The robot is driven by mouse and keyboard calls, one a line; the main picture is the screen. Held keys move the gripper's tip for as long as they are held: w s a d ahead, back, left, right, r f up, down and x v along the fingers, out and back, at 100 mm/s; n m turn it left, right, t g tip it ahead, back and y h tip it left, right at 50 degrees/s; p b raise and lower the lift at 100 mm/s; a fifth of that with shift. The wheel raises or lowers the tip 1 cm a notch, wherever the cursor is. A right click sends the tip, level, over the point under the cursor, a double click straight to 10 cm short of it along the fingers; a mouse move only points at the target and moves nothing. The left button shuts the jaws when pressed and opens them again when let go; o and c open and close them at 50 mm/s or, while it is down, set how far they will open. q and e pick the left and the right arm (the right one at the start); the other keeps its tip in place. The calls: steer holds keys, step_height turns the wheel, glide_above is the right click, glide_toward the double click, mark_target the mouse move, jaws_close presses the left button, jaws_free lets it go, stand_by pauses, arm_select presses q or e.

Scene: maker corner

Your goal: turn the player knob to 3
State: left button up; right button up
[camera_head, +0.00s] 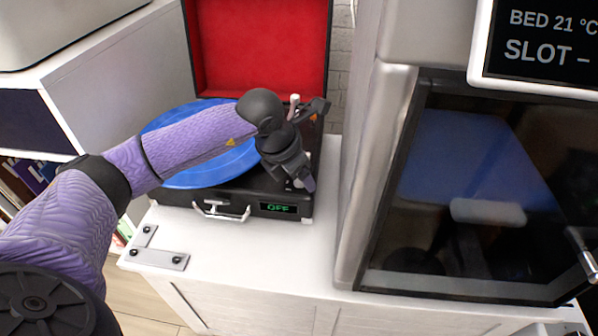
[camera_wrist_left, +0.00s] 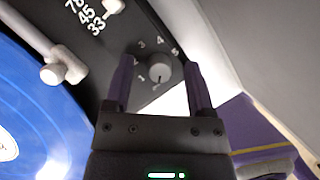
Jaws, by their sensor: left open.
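The record player (camera_head: 180,198) stands on a white cabinet, its red-lined lid open, with a blue record (camera_head: 205,175) on it. Its small display (camera_head: 278,208) reads OFF. In the left wrist view the round grey knob (camera_wrist_left: 159,73) sits at the deck corner, with numbers 1 to 5 around it, the 2 partly hidden. A short dark mark on the knob is on its lower side, away from the 3. My left gripper (camera_head: 302,180) is over that corner. In the wrist view its open fingers (camera_wrist_left: 160,68) lie on either side of the knob, with gaps. My right gripper is out of view.
The tonearm (camera_wrist_left: 35,45) and the speed lever (camera_wrist_left: 112,6) by 33, 45, 78 are close by. A large machine with a dark glass door (camera_head: 470,190) stands right of the player. A metal bracket (camera_head: 158,258) lies on the cabinet top.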

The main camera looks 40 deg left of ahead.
arm_select(q)
jaws_close()
steer(key=shift+m, duration=0.3)
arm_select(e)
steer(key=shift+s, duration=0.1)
